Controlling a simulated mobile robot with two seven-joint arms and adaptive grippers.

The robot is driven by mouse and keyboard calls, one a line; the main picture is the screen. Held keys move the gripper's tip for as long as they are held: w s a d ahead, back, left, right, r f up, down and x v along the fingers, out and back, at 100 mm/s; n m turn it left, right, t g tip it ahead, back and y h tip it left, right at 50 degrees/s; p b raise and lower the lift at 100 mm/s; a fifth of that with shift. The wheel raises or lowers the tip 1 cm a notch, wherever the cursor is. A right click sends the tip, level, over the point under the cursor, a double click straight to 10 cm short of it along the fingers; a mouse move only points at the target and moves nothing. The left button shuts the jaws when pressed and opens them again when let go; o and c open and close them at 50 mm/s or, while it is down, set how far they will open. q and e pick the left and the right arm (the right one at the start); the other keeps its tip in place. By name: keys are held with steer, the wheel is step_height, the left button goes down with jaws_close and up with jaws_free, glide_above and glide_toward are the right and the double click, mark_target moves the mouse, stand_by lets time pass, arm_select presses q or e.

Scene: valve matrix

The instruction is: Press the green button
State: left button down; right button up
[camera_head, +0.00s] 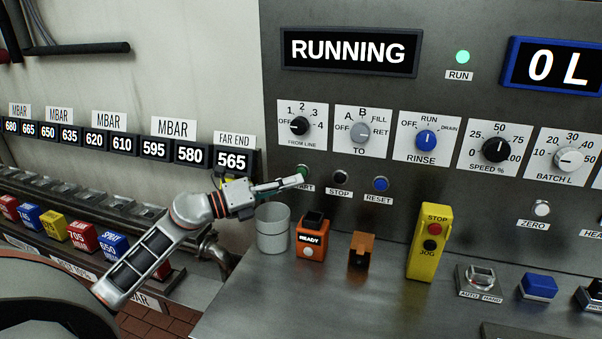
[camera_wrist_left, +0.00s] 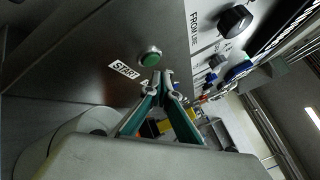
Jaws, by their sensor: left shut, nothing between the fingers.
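The green START button (camera_head: 302,169) is on the steel panel, left of the STOP and RESET buttons. In the left wrist view the green button (camera_wrist_left: 150,58) shows in its metal ring, beside the START label (camera_wrist_left: 124,69). My left gripper (camera_head: 298,180) is shut and empty, its fingertips just below the button and over part of the START label. In the left wrist view the closed fingertips (camera_wrist_left: 162,76) are right by the button's lower edge. I cannot tell whether they touch it.
The display (camera_head: 348,52) reads RUNNING and the RUN lamp (camera_head: 462,57) is lit green. A STOP button (camera_head: 341,177) and blue RESET button (camera_head: 380,184) are close by. A grey cup (camera_head: 272,230), an orange READY box (camera_head: 311,240) and a yellow STOP/JOG box (camera_head: 431,245) stand below.

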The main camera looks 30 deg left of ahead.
arm_select(q)
steer(key=s, duration=0.2)
steer(key=s+d+p, duration=0.1)
steer(key=s, duration=0.1)
steer(key=shift+s+r, duration=0.1)
steer(key=shift+s, duration=0.15)
stand_by(1.4)
